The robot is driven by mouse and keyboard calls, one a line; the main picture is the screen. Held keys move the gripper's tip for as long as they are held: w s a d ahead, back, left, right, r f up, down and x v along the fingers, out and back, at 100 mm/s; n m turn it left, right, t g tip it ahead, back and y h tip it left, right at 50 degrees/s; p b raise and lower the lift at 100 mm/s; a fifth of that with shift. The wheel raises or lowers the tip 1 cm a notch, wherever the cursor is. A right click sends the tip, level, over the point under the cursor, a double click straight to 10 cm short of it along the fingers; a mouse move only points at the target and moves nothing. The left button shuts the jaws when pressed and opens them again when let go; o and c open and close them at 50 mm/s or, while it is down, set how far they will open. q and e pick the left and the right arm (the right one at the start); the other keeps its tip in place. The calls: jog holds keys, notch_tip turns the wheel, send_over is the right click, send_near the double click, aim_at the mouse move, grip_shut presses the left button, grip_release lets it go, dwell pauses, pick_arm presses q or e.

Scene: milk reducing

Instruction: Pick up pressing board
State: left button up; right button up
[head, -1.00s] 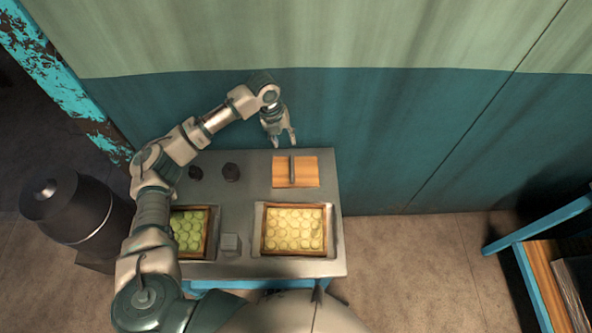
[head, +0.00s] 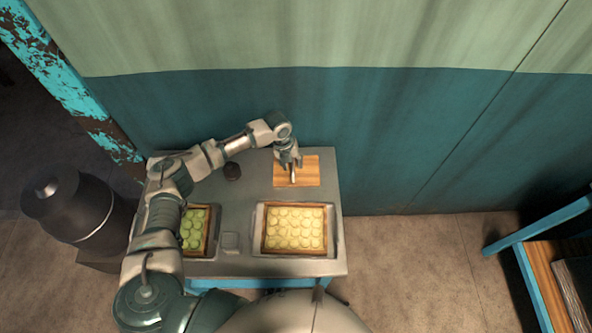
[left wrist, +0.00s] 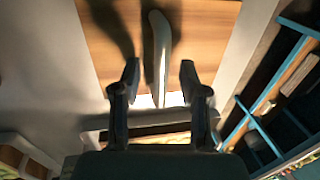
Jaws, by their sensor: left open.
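My left gripper (head: 290,168) is over the board, fingers pointing down at the handle. In the left wrist view the open fingers (left wrist: 155,80) stand on either side of the light-looking handle (left wrist: 160,50), with gaps to both; the board (left wrist: 205,35) lies beneath. Whether the fingers are level with the handle is hard to tell. My right gripper is not in view.
A wooden-framed tray of pale round pieces (head: 295,228) sits at the front right of the table. A tray of green pieces (head: 194,230) is partly behind my left arm. The wall (head: 400,140) is close behind.

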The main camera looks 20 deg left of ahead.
pick_arm(q)
jog(key=shift+c, duration=0.3)
jog(key=shift+r, duration=0.1)
grip_shut()
